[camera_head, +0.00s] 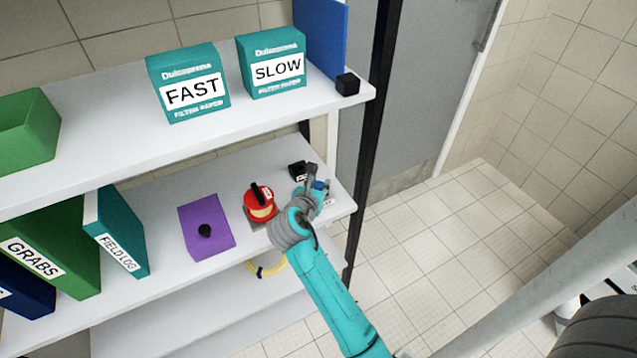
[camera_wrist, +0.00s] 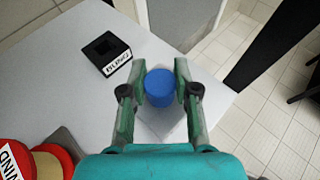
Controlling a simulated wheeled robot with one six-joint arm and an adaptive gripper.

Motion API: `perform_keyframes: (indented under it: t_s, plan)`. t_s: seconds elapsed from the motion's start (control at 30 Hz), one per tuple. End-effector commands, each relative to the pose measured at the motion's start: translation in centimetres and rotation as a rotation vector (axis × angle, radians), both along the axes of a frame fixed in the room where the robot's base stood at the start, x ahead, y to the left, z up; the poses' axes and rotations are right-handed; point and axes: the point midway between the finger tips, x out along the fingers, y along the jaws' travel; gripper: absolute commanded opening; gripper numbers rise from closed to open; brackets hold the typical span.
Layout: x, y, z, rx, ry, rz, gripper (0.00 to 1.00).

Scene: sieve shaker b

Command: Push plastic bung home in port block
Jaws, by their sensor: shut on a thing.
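A blue round plastic bung (camera_wrist: 160,87) sits between my two fingers in the wrist view, and my gripper (camera_wrist: 161,75) is shut on it. In the head view my gripper (camera_head: 317,180) is over the right end of the middle shelf, with a bit of the blue bung (camera_head: 319,186) showing. A pale grey shape (camera_wrist: 162,125) shows just below the bung; I cannot tell if it is the port block or whether the bung touches it.
A red and yellow reel (camera_head: 261,205) stands left of my gripper, with a purple board (camera_head: 206,232) bearing a black knob farther left. The shelf's right edge is close to my gripper. The upper shelf (camera_head: 120,130) holds filter paper boxes.

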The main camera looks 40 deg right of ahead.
Motion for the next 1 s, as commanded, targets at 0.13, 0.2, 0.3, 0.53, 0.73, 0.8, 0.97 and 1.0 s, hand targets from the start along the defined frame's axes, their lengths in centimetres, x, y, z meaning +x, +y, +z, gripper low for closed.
perform_keyframes:
  t_s: [0.13,0.2,0.3,0.53,0.73,0.8,0.97,1.0]
  plan:
    - [0.0,0.0,-0.2,0.000,0.000,0.000,0.40]
    - [0.0,0.0,-0.2,0.000,0.000,0.000,0.57]
    - [0.0,0.0,-0.2,0.000,0.000,0.000,0.59]
    - [0.0,0.1,-0.2,0.000,0.000,0.000,0.59]
    - [-0.9,1.8,0.5,0.000,0.000,0.003,0.59]
    - [-1.5,2.8,1.0,0.001,0.000,0.004,0.59]
    - [-2.9,5.5,2.3,0.001,0.000,0.005,0.59]
    - [-3.2,6.1,2.6,0.000,-0.001,0.005,0.59]
